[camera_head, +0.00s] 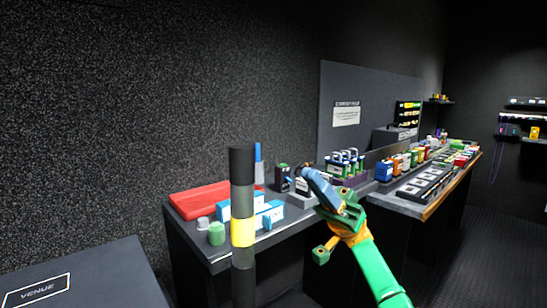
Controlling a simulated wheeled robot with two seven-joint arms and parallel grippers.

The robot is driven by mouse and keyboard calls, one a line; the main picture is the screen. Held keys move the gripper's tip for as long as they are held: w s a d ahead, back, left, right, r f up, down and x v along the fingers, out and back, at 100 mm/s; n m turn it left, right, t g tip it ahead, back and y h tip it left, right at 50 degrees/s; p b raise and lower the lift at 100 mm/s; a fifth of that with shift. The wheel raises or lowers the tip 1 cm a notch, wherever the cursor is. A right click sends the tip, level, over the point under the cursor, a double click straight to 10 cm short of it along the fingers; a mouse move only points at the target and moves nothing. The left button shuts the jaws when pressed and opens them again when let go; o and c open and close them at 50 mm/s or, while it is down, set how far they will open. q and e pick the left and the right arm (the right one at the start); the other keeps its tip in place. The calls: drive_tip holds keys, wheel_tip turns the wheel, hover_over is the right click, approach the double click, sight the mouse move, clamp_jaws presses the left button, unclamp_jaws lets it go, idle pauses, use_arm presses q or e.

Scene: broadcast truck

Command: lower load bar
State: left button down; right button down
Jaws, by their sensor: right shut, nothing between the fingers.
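An upright dark pole with a yellow band (242,232) stands in the foreground, left of centre; it looks like the load bar. Its top end shows, and its lower end runs out of the bottom of the picture. My right gripper (314,181), on a green arm coming in from the lower right, is to the right of the pole and apart from it in the picture. It is shut and empty, in front of the bench. My left gripper is not in view.
A dark bench (185,235) behind the pole carries a red case (205,201), blue-and-white boxes (262,215) and a green cylinder (216,234). A longer wood-edged counter (440,203) at right holds many small devices. A dark case marked VENUE (110,275) is at lower left. Floor shows at lower right.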

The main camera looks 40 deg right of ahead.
drive_tip(key=a+r+p, duration=0.2)
drive_tip(key=a+r, duration=0.3)
drive_tip(key=a, duration=0.3)
drive_tip(key=shift+s+a, duration=0.2)
drive_tip(key=shift+s, duration=0.15)
